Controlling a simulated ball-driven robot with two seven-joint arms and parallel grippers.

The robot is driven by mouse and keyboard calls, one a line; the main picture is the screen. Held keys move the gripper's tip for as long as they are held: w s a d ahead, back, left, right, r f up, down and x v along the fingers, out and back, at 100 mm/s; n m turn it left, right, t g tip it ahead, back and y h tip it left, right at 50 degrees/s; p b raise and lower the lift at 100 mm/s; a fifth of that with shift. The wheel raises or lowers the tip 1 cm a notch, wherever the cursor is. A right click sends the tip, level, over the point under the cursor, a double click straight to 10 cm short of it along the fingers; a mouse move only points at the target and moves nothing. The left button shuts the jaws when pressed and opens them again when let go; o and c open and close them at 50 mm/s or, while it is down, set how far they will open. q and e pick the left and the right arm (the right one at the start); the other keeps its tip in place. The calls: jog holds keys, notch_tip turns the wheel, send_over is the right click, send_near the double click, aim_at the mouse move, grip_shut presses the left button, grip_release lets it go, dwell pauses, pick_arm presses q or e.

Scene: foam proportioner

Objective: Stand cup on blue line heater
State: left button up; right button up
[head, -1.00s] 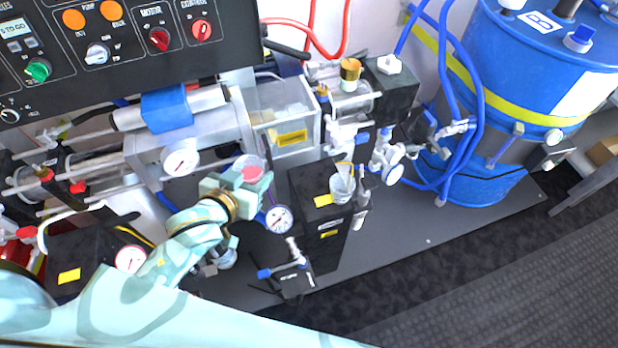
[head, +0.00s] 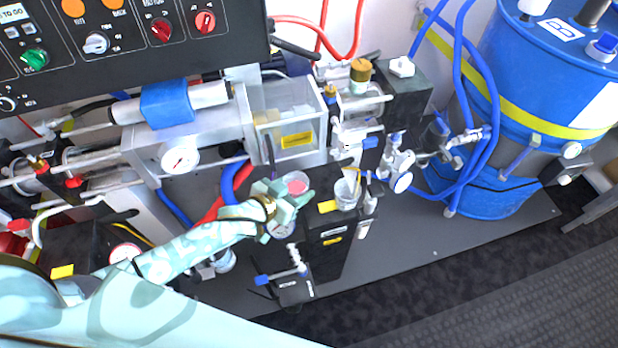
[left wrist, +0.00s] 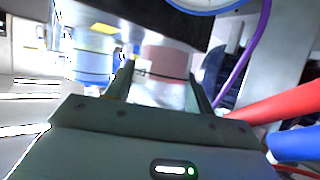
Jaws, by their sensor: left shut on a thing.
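A small clear cup with pink-red contents (head: 297,181) is held in my left gripper (head: 291,194). The gripper is shut on it, and the cup stays roughly upright. The cup also shows between the fingers in the left wrist view (left wrist: 166,62). A black box-shaped heater (head: 331,246) with yellow labels stands just right of the gripper. The held cup appears beside or over its left top edge; I cannot tell its height. A second clear cup (head: 347,194) stands on the heater's top right and shows bluish in the left wrist view (left wrist: 92,56). My right gripper is not in view.
A round gauge (head: 281,226) and a small blue-handled valve (head: 290,277) sit close to the gripper. Another black box (head: 88,243) is at left. Blue hoses and a blue drum (head: 540,90) stand at right. The grey base plate (head: 430,270) is bare at front right.

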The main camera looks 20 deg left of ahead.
aim_at(303, 181)
pick_arm(q)
jog(key=w, duration=0.1)
jog(key=w+d+b, duration=0.1)
jog(key=w, duration=0.1)
jog(key=w+d, duration=0.1)
jog(key=shift+w+f, duration=0.15)
jog(key=shift+w, duration=0.25)
jog(key=shift+s+f+b, duration=0.1)
jog(key=shift+f+b, duration=0.2)
jog(key=shift+b, duration=0.15)
jog(key=shift+r, duration=0.2)
jog(key=shift+f, duration=0.2)
jog(key=o, duration=1.1)
